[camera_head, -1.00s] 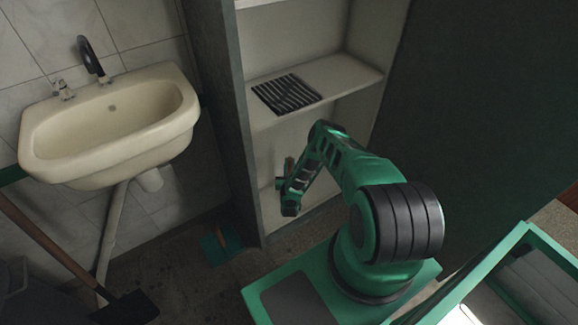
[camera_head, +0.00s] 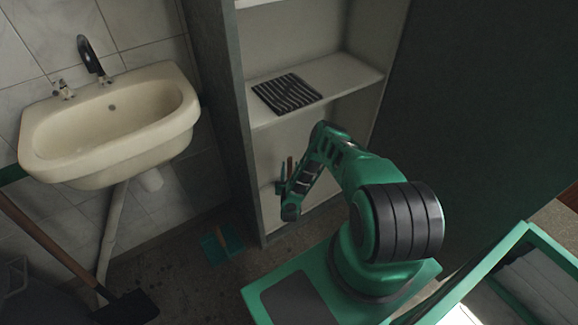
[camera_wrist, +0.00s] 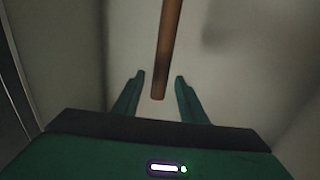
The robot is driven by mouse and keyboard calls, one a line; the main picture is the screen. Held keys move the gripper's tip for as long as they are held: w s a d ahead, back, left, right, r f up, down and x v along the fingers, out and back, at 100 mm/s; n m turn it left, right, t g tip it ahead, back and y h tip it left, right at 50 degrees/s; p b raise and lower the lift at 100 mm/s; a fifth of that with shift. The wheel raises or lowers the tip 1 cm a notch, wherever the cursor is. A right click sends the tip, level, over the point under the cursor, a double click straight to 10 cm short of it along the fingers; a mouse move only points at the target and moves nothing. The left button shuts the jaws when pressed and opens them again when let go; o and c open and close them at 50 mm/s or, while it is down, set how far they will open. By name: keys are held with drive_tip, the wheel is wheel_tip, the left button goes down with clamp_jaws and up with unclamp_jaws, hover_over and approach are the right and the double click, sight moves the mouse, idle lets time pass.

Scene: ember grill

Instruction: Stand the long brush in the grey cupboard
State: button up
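A brown wooden handle (camera_head: 290,166), likely the long brush's, stands upright in the lower compartment of the grey cupboard (camera_head: 256,190). In the wrist view, the handle (camera_wrist: 168,45) runs from the top edge down to a blunt end between the fingers. My gripper (camera_wrist: 158,88) is open, with a gap on both sides of the handle. In the head view my gripper (camera_head: 281,184) is inside the cupboard opening, beside the handle. The brush's head is not visible.
A shelf with a black grate (camera_head: 287,94) is above my arm. A white sink (camera_head: 110,120) is left. A long-handled tool with a black head (camera_head: 127,308) leans below it. A teal dustpan (camera_head: 218,246) lies on the floor by the cupboard.

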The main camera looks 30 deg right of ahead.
drive_tip(key=v, duration=0.9)
drive_tip(key=shift+s+a, duration=0.1)
drive_tip(key=shift+s, duration=0.15)
